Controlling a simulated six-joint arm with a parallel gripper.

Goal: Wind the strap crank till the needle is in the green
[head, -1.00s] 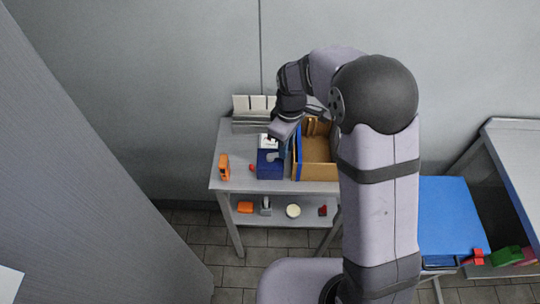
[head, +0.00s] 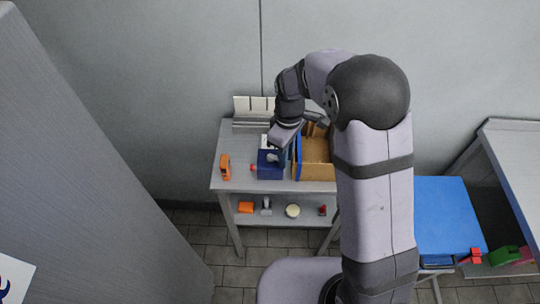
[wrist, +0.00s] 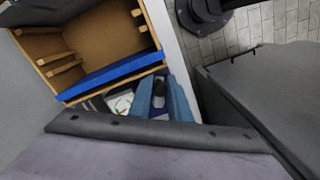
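The strap winder is a dark blue box (head: 270,167) on the small grey table. A white gauge (wrist: 122,103) with green and red marks shows beside the fingers in the wrist view; its needle is too small to read. A dark grey knob (wrist: 158,94), seemingly the crank handle, stands between the two blue-grey fingers of my gripper (wrist: 160,101). My gripper (head: 276,145) is low over the box in the head view. The fingers lie close on both sides of the knob, but I cannot tell whether they press on it. The rest of the crank is mostly hidden.
An open wooden bin (head: 318,158) with a blue edge stands just right of the box. An orange object (head: 225,167) is at the table's left, and a white rack (head: 254,107) behind. Several small items lie on the lower shelf (head: 280,220). A blue-topped surface (head: 447,215) is farther right.

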